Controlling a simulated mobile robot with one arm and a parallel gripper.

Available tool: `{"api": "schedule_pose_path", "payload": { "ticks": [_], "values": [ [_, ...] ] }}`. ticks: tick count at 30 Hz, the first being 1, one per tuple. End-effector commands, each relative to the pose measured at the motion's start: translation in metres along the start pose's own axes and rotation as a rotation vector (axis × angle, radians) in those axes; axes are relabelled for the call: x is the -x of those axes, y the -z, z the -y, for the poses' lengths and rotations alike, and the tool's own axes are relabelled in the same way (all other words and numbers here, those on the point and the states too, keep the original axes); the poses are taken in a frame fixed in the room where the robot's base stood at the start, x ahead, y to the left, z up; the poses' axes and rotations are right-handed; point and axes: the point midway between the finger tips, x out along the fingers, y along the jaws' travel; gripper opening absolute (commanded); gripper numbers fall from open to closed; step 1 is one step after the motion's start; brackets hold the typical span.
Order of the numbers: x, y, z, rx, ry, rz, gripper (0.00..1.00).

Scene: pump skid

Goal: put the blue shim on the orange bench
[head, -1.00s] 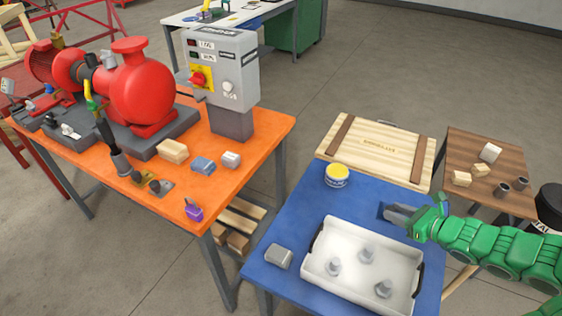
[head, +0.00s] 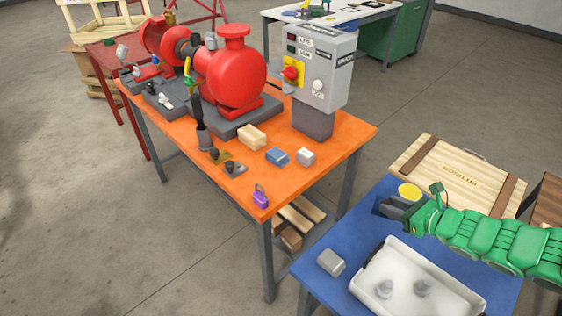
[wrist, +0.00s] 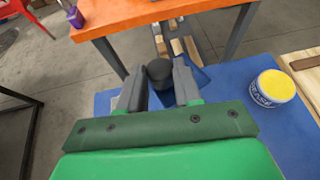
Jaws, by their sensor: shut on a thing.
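My gripper (head: 391,207) is over the blue table on the right and is shut on a dark knob. In the wrist view the dark round knob (wrist: 159,70) sits between my two fingers (wrist: 159,85). A dark blue flat piece, which looks like the blue shim (wrist: 195,76), shows under and behind the knob, partly hidden by the fingers. In the head view only a dark blue edge shows beyond the fingertips. The orange bench (head: 320,168) stands to the left; its edge also shows at the top of the wrist view (wrist: 130,22).
The blue table holds a white tray (head: 368,278) and yellow-topped tin (wrist: 272,88). A floor gap separates the tables.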

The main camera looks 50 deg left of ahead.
Motion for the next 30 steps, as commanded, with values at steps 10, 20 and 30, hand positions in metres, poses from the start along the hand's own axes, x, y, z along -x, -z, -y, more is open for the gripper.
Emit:
{"api": "schedule_pose_path", "payload": {
  "ticks": [10, 20, 30],
  "values": [
    [-0.053, -0.047, -0.047, 0.048, -0.102, 0.008, 0.0],
    [-0.097, -0.089, -0.101, 0.088, -0.196, 0.017, 0.0],
    [-0.134, -0.131, -0.164, 0.128, -0.293, 0.03, 0.0]
  ]
}}
